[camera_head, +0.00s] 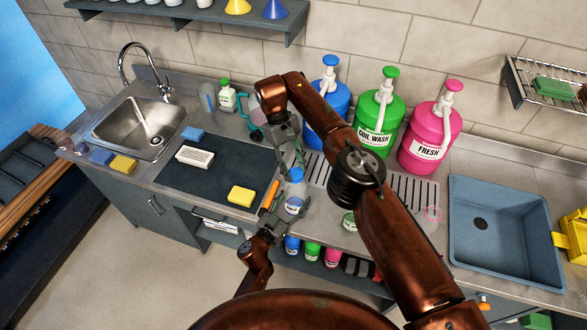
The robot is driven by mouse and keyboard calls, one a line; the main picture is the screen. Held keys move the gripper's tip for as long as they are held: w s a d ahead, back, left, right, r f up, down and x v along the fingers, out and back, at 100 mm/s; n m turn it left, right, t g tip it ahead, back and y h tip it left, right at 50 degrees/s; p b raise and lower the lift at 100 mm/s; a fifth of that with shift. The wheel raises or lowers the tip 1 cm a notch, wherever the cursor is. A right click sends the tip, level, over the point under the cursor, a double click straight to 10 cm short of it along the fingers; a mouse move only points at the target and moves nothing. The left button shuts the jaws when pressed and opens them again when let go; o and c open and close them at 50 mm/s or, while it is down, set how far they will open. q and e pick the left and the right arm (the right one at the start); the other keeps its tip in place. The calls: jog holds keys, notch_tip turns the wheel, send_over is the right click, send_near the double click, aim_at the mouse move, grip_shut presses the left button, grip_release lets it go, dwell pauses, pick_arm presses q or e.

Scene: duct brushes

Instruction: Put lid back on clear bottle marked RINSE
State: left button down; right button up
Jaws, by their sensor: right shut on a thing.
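A small clear bottle (294,191) stands upright near the counter's front edge, with a blue lid (297,174) at its top. Its label is too small to read. My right gripper (293,158) reaches down from above and is shut on the blue lid. I cannot tell whether the lid is seated on the neck or just above it. My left gripper (279,217) is low at the bottle's left side, close to it. Its fingers are small and partly lost against the dark mat, so their opening is unclear.
Large blue (327,112), green (379,122) and pink (432,137) pump jugs stand behind. A yellow sponge (241,196) and white brush block (195,156) lie on the dark mat. A blue basin (503,231) is at right. Small bottles sit below the counter edge.

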jog(key=o, duration=0.7)
jog(key=shift+r, duration=2.25)
jog(key=shift+c, duration=0.4)
